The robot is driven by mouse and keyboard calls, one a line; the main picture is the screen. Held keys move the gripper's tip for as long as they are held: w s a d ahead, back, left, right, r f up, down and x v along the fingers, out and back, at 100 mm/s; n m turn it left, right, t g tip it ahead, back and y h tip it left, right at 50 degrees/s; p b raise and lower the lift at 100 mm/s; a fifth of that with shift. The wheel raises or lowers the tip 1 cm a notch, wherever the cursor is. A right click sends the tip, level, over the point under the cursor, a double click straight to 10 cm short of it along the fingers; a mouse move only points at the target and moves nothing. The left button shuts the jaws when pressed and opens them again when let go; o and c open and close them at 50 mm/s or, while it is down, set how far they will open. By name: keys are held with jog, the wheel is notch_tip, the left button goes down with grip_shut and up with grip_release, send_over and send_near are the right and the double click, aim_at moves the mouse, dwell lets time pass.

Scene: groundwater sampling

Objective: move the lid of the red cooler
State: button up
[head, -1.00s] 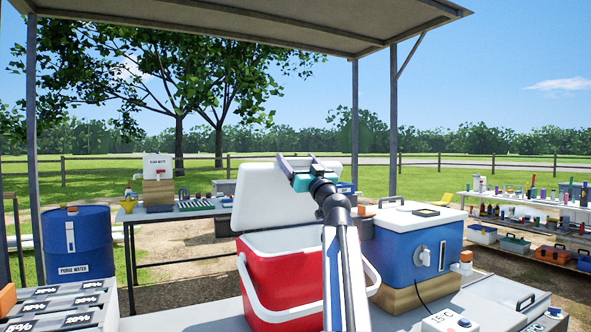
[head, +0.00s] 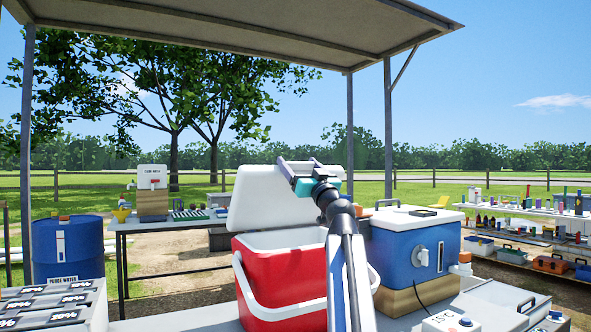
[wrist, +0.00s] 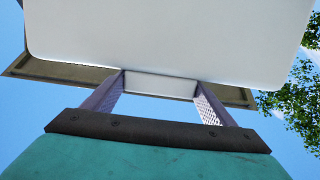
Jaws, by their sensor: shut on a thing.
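The red cooler (head: 277,278) stands on the bench in front of me, with its white carry handle hanging across its front. Its white lid (head: 262,205) is raised and tilted up at the cooler's back edge, so the opening shows. My gripper (head: 298,166) is at the lid's upper edge in the head view. In the wrist view, the lid's pale underside or face (wrist: 170,40) fills the top. My two fingers there are on either side of a narrow tab (wrist: 160,86) at the lid's edge, shut on it. My arm hides the cooler's right part.
A blue cooler with a white top (head: 415,255) stands close on the right. A blue drum (head: 66,265) is at the left. A back table (head: 175,222) holds a white water container (head: 153,178). A shelf (head: 520,208) of bottles is at the right. A canopy roof hangs above.

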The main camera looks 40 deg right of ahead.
jog(key=shift+s+a+f+b, duration=0.15)
jog(key=shift+s+f+b, duration=0.1)
jog(key=shift+f+b, duration=0.15)
dwell(0.3)
jog(key=o, duration=1.5)
jog(key=shift+s, duration=0.1)
jog(key=p+v, duration=0.1)
jog(key=v, duration=1.2)
jog(key=shift+s, duration=0.35)
jog(key=shift+f, duration=0.1)
